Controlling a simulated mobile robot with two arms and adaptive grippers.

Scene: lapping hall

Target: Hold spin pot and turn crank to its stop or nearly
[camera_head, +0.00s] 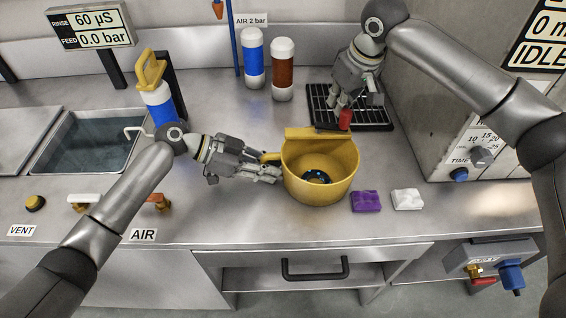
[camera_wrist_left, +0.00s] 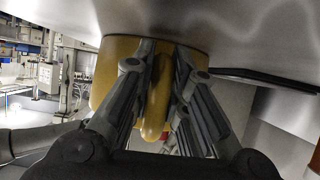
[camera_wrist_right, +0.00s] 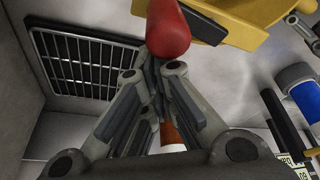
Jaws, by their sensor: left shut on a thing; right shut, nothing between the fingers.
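The crank's red knob (camera_head: 346,119) stands at the far right of the pot, by a yellow bar across the rim. My right gripper (camera_head: 345,100) is shut and empty just behind the knob. In the right wrist view the red knob (camera_wrist_right: 168,30) is beyond the fingertips; whether they touch is unclear.
A black grate (camera_head: 318,97) lies behind the right gripper. Purple (camera_head: 366,201) and white (camera_head: 407,199) blocks lie right of the pot. A blue bottle (camera_head: 253,60) and a brown bottle (camera_head: 282,70) stand at the back. A sink (camera_head: 60,150) is at left, a machine (camera_head: 440,130) at right.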

